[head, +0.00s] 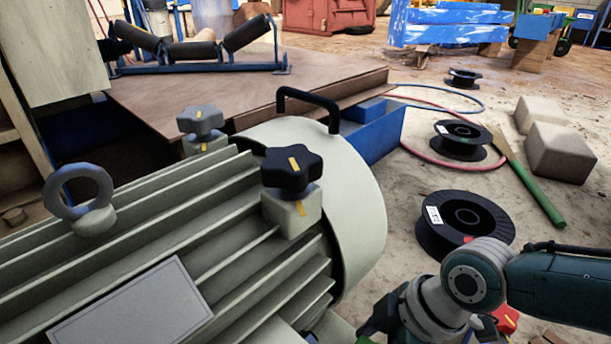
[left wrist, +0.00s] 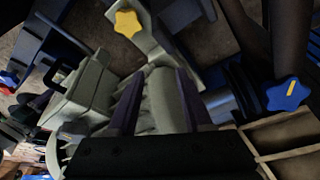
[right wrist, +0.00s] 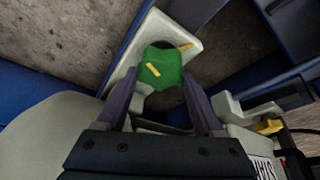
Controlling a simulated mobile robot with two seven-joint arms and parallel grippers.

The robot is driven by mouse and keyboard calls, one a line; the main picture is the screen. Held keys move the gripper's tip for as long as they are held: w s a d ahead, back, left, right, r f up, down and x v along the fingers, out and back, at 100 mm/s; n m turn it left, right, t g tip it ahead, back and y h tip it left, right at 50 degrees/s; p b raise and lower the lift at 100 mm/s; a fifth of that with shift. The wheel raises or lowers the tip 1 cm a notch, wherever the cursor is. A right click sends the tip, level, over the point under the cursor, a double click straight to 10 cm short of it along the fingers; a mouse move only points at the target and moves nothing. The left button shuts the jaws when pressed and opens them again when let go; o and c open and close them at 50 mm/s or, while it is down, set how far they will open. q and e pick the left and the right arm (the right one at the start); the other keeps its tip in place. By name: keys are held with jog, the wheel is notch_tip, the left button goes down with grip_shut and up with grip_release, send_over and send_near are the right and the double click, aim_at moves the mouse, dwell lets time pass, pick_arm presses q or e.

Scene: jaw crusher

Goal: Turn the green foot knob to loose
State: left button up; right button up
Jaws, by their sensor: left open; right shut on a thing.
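The green foot knob (right wrist: 163,66) sits on a pale foot plate (right wrist: 190,40) in the right wrist view. A short yellow mark shows on its top, left of centre, and another yellow mark lies on the plate to its upper right. My right gripper (right wrist: 160,80) is shut on the knob, one finger at each side. In the head view my right arm reaches down beside the motor at the lower right, and its fingertips are hidden. My left gripper (left wrist: 158,80) is open. A pale rounded part (left wrist: 162,100) shows between its fingers; contact cannot be told.
The ribbed grey motor (head: 180,240) fills the left foreground, with a black star knob (head: 291,168) on top. The left wrist view shows a yellow knob (left wrist: 128,23) and a blue knob (left wrist: 287,94). Black spools (head: 465,222) and grey blocks (head: 560,150) lie on the floor.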

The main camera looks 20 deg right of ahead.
jog(key=shift+s, duration=0.1)
jog(key=o, duration=1.4)
jog(key=shift+r, duration=0.1)
jog(key=p+v, duration=0.8)
jog(key=v, duration=0.1)
jog(key=shift+d+r, duration=0.15)
jog(key=shift+r, duration=0.2)
